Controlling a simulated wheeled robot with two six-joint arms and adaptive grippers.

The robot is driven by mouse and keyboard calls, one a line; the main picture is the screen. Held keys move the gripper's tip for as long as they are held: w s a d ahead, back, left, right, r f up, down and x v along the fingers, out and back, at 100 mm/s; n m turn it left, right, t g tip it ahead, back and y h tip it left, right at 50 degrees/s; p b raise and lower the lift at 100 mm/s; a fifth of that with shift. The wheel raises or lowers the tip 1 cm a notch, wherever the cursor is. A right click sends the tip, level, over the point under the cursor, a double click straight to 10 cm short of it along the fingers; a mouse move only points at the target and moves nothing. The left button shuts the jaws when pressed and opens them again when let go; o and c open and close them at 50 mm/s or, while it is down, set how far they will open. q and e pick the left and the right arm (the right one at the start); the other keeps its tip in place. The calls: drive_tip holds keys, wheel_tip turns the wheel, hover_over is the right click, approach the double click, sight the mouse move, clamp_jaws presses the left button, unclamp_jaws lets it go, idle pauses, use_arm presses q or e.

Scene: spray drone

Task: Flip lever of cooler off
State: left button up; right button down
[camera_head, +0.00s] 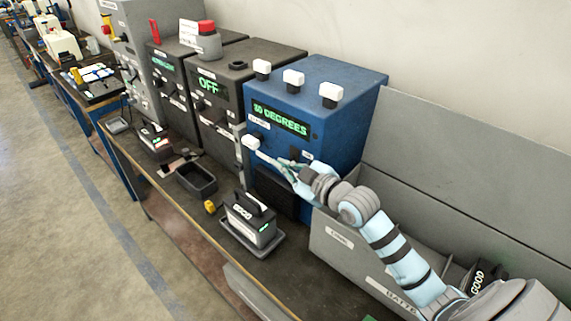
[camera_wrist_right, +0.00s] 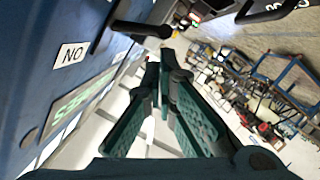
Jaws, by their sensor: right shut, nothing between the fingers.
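The blue cooler box (camera_head: 345,115) stands on the workbench with a green display (camera_head: 280,120) reading a number of degrees. A lever with a white handle (camera_head: 250,142) sticks out from the lower left of its front. My right gripper (camera_head: 270,158) is shut and empty in front of the cooler, just right of the white handle; I cannot tell whether they touch. In the right wrist view the shut fingers (camera_wrist_right: 154,68) are beside the cooler's blue front (camera_wrist_right: 30,60). A dark lever-like part (camera_wrist_right: 142,29) is beyond the fingertips there. My left gripper is not in view.
A dark box with an OFF display (camera_head: 209,85) stands left of the cooler. White knobs (camera_head: 293,80) top the cooler. A battery marked GOOD (camera_head: 250,222) sits in a tray in front. A grey bin (camera_head: 345,255) stands right, below my right arm.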

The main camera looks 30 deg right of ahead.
drive_tip(key=shift+r, duration=0.1)
drive_tip(key=s+r+p, duration=0.5)
drive_tip(key=s+p, duration=0.1)
drive_tip(key=s, duration=0.4)
drive_tip(key=shift+s+a+p, duration=0.2)
drive_tip(key=shift+p, duration=0.15)
idle(0.3)
